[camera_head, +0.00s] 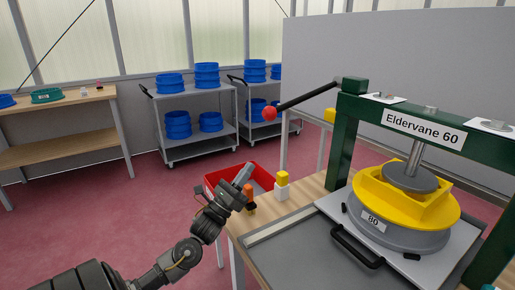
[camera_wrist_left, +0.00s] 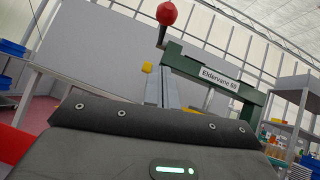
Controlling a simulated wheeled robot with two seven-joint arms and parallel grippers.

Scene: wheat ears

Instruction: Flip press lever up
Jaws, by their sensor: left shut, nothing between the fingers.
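The press is a dark green frame (camera_head: 345,140) labelled "Eldervane 60", standing on the table at the right of the head view. Its black lever (camera_head: 305,97) reaches out to the left from the top of the frame and ends in a red ball knob (camera_head: 269,114). In the left wrist view the red knob (camera_wrist_left: 166,14) is at the top, above and beyond my fingers. My left gripper (camera_head: 244,173) is shut and empty, below and left of the knob and apart from it. It also shows in the left wrist view (camera_wrist_left: 162,85). My right gripper is not in view.
Under the press plate sits a yellow mould (camera_head: 368,200) on a grey round base. A red crate (camera_head: 262,176) and a small white-and-yellow bottle (camera_head: 282,187) are close to my left gripper. Carts with blue sieves (camera_head: 178,124) stand behind.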

